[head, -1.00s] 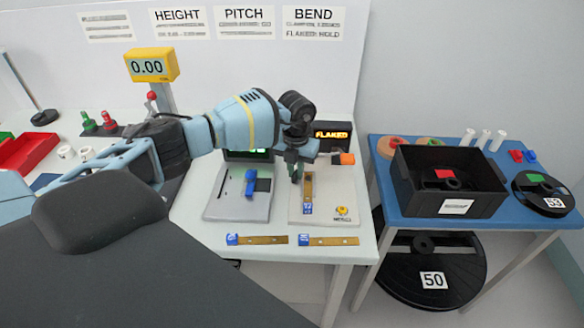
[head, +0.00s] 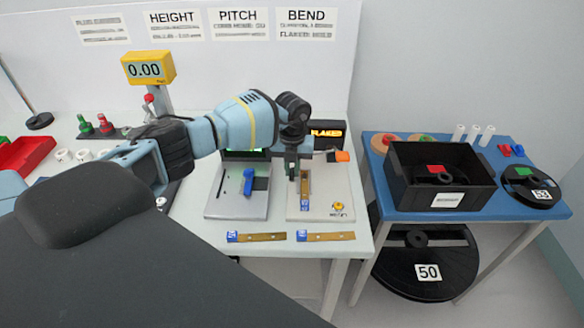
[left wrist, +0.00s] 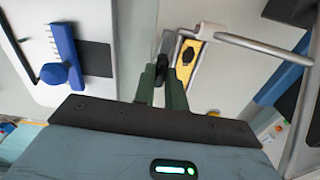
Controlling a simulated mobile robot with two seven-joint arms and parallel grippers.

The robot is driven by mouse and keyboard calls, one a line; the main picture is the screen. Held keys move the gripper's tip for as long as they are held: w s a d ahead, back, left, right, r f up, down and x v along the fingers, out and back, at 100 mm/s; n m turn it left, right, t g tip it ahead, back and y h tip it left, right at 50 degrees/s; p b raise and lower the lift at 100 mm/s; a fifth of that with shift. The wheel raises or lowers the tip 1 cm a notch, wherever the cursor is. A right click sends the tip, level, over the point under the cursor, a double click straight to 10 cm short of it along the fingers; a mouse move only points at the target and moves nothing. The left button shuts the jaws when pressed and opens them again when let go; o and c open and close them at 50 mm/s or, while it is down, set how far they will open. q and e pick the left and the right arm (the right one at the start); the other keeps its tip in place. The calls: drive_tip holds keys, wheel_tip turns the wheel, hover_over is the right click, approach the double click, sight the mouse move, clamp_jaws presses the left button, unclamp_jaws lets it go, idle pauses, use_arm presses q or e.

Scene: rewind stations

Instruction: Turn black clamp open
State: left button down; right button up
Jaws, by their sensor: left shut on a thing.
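My left gripper (head: 292,168) reaches down over the bend station (head: 320,207), a pale plate at the right end of the white bench. In the left wrist view, its two dark green fingers (left wrist: 162,82) are shut on the black clamp (left wrist: 163,66), a small dark piece mostly hidden between the tips. Beside the clamp lies a brass strip (left wrist: 186,62) with a blue tag (head: 304,203) at its near end. My right gripper is not in view.
A grey station with a blue lever (head: 248,182) stands just left. A display reading FLAKED (head: 327,133) and an orange piece (head: 342,156) are behind. Two tagged brass strips (head: 262,237) (head: 330,236) lie in front. A blue table (head: 385,195) with a black crate (head: 440,187) stands right.

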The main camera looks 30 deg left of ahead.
sight(292, 171)
use_arm(q)
drive_tip(key=c, duration=1.4)
unclamp_jaws()
drive_tip(key=shift+w, duration=0.1)
drive_tip(key=shift+c, duration=0.2)
drive_tip(key=shift+r, duration=0.15)
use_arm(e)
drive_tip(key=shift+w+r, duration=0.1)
use_arm(q)
wheel_tip(292, 171, up, 7)
drive_tip(key=shift+f, duration=0.1)
drive_tip(key=shift+r, duration=0.45)
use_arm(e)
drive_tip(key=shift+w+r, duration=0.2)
